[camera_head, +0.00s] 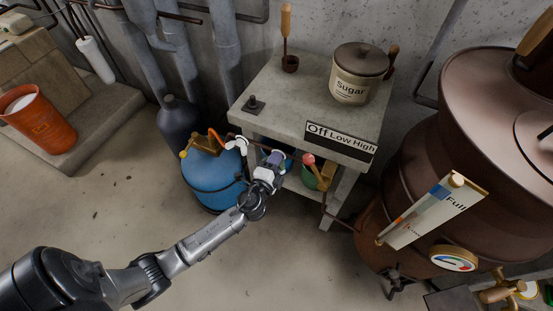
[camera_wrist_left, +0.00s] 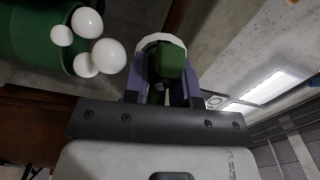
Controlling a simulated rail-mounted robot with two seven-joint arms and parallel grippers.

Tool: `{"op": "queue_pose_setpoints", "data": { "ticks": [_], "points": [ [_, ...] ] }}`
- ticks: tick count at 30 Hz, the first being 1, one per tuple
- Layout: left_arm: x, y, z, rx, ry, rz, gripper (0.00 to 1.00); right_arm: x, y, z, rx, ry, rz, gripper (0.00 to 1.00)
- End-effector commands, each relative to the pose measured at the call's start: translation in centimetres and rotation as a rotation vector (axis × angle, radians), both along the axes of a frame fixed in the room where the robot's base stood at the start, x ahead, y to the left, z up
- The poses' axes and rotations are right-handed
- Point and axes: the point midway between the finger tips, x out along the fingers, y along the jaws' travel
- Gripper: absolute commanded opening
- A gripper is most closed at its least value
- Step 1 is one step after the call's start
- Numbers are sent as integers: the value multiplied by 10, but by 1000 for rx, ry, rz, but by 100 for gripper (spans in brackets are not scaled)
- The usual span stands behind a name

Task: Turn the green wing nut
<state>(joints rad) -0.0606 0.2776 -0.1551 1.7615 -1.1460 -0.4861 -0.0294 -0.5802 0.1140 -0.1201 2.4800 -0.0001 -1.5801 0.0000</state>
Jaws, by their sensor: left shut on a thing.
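In the left wrist view a green piece (camera_wrist_left: 168,64), which looks like the green wing nut, sits between the fingers of my left gripper (camera_wrist_left: 165,88). A pale round part shows just behind it. In the head view my left gripper (camera_head: 272,160) reaches to the front of the concrete table, beside the blue tank (camera_head: 212,180). The wing nut is too small and too covered by the gripper to make out there. My right gripper is in neither view.
The concrete table (camera_head: 300,110) bears a sugar jar (camera_head: 352,85) and an "Off Low High" plate (camera_head: 340,140). A brown boiler (camera_head: 420,150) stands at right. In the wrist view, several white balls (camera_wrist_left: 108,56) show beside a green round body (camera_wrist_left: 30,45).

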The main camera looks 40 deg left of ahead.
Motion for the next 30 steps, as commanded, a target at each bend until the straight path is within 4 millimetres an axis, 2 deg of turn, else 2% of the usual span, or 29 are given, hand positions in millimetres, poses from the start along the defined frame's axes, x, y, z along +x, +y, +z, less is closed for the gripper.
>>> {"op": "queue_pose_setpoints", "data": {
  "ticks": [9, 27, 28, 30],
  "points": [
    [0, -1, 3, 128, 31, -1, 2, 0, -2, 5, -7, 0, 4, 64],
    [0, -2, 4, 164, 38, -3, 2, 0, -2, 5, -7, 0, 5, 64],
    [0, -2, 4, 164, 37, -3, 28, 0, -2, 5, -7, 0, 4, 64],
    [0, -2, 4, 163, 38, -3, 34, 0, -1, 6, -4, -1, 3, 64]
  ]
}}
